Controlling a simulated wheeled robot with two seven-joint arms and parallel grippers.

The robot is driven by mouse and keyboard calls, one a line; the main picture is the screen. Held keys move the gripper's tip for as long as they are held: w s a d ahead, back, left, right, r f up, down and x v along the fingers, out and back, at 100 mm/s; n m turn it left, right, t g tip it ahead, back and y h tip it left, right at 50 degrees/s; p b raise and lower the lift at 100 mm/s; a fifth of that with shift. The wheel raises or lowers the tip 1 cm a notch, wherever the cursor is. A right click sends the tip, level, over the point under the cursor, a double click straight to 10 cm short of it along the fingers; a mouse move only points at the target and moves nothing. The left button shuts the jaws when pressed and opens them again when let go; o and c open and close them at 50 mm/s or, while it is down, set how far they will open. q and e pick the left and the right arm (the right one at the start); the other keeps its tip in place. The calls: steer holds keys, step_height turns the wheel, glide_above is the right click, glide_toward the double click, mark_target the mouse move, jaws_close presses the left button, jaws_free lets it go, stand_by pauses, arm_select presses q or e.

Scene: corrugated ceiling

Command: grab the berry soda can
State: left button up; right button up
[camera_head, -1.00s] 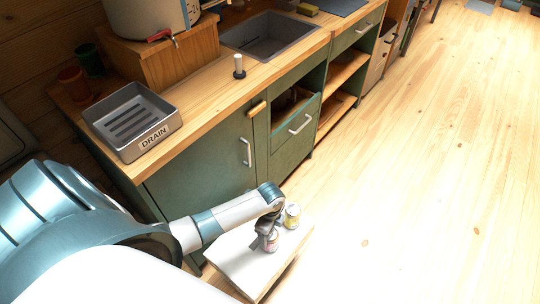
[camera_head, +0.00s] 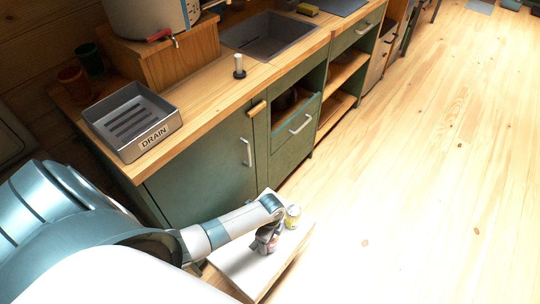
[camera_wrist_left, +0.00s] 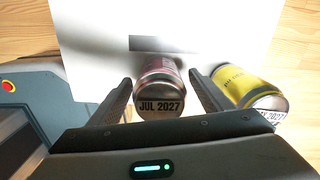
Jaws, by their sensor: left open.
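A can with a reddish-pink side and a silver end stamped "JUL 2027" (camera_wrist_left: 160,104), taken as the berry soda can, stands on a small white-topped table (camera_head: 240,264). My left gripper (camera_wrist_left: 160,84) is open, with one finger on each side of this can in the left wrist view. In the head view the left gripper (camera_head: 266,243) is low over the table and mostly hides the can. A yellow can (camera_wrist_left: 250,88) stands just right of the right finger; it also shows in the head view (camera_head: 292,216). My right gripper is out of view.
A green cabinet (camera_head: 205,160) with a wooden counter stands beyond the table. On the counter are a grey "DRAIN" tray (camera_head: 133,122) and a sink (camera_head: 268,36). Open wooden floor (camera_head: 420,180) lies to the right.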

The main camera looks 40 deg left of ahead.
arm_select(q)
steer(key=shift+f, duration=1.2)
arm_select(e)
steer(key=shift+w+a+r, duration=0.2)
steer(key=shift+w+r, duration=0.15)
steer(key=shift+w, duration=0.4)
steer(key=shift+s+f, duration=0.1)
arm_select(q)
steer(key=c, duration=1.4)
steer(key=shift+r, duration=0.1)
arm_select(e)
steer(key=shift+s, duration=0.1)
